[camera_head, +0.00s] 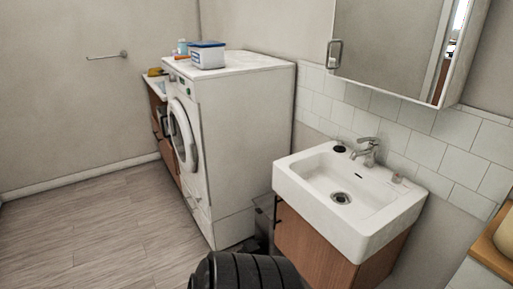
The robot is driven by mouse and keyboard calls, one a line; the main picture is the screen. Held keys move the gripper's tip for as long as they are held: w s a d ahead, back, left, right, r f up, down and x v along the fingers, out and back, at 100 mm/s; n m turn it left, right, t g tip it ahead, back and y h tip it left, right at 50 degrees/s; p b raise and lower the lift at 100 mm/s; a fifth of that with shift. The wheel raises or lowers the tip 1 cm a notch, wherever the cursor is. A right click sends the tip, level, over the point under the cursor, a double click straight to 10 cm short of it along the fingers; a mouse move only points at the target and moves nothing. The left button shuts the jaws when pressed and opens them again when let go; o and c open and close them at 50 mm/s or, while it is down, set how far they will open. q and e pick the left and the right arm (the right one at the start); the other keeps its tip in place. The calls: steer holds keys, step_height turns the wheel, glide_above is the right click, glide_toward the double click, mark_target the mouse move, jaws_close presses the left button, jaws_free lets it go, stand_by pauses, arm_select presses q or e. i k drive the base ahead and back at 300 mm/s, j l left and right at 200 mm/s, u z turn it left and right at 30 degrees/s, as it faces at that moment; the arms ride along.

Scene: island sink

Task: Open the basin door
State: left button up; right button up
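The white basin (350,203) is mounted on the tiled wall at the right, with a chrome tap (367,151) at its back. Under it is a brown wooden cabinet with a door (305,248) facing the front left, which looks shut. A small dark handle (278,211) shows near the door's upper left edge. The lower part of the door is cut off by a black ribbed part of mine and the picture's bottom edge. Neither gripper's fingers are in view.
A white washing machine (235,150) stands left of the basin with a blue-lidded tub (208,56) on top. A dark grey container sits between them. A mirrored cabinet (390,45) hangs above the basin. The wooden floor (100,240) at left is clear.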

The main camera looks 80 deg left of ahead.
mark_target(322, 265)
steer(key=u, duration=1.95)
